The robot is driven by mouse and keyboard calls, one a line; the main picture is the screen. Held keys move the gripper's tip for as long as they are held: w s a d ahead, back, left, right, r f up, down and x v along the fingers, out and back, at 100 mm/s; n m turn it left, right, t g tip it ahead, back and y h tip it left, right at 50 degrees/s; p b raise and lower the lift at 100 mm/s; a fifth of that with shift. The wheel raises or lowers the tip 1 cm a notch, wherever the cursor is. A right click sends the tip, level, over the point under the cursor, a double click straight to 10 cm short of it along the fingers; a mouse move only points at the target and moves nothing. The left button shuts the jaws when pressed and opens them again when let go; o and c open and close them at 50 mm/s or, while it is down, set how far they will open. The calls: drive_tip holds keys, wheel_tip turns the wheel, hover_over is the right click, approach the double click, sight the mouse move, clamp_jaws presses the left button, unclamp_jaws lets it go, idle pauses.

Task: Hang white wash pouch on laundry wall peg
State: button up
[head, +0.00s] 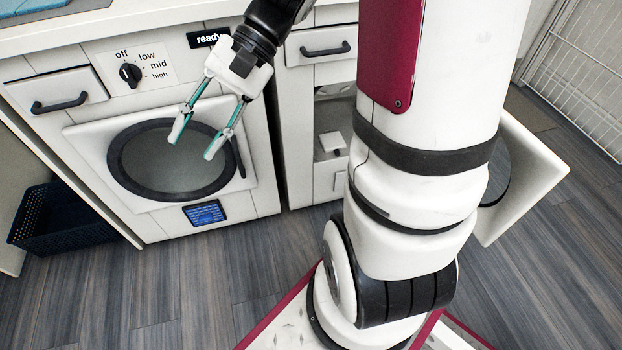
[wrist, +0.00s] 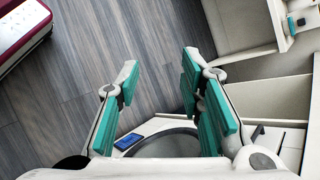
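My gripper (head: 194,144) is open and empty, its two teal-lined fingers apart in front of the washer's round door. In the wrist view my gripper (wrist: 160,68) shows bare floor between the fingertips. I cannot identify the white wash pouch or the wall peg for certain. A small white item (head: 333,142) sits in the open niche of the cabinet right of the washer, well apart from my gripper. It is too small to tell whether it is the pouch. My arm hides part of the right side.
The washer (head: 160,222) has a dial (head: 130,74), a round door (head: 172,165) and a blue display (head: 205,212). A dark basket (head: 62,218) stands on the floor at left. A wire rack (head: 578,75) is at the right. Floor in front of the washer is clear.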

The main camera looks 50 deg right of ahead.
drive_tip(key=s+a+r+n+g+h, duration=0.25)
drive_tip(key=s+n+h, duration=0.25)
drive_tip(key=s, duration=0.7)
drive_tip(key=s+d+r+n+t+h, duration=0.1)
drive_tip(key=s+d+n+t+h, duration=0.1)
drive_tip(key=s, duration=0.6)
drive_tip(key=d+n+h, duration=0.1)
drive_tip(key=d+h, duration=0.1)
drive_tip(key=h, duration=0.1)
drive_tip(key=shift+s+d+n, duration=0.25)
drive_tip(key=shift+n, duration=0.05)
drive_tip(key=shift+r, duration=0.1)
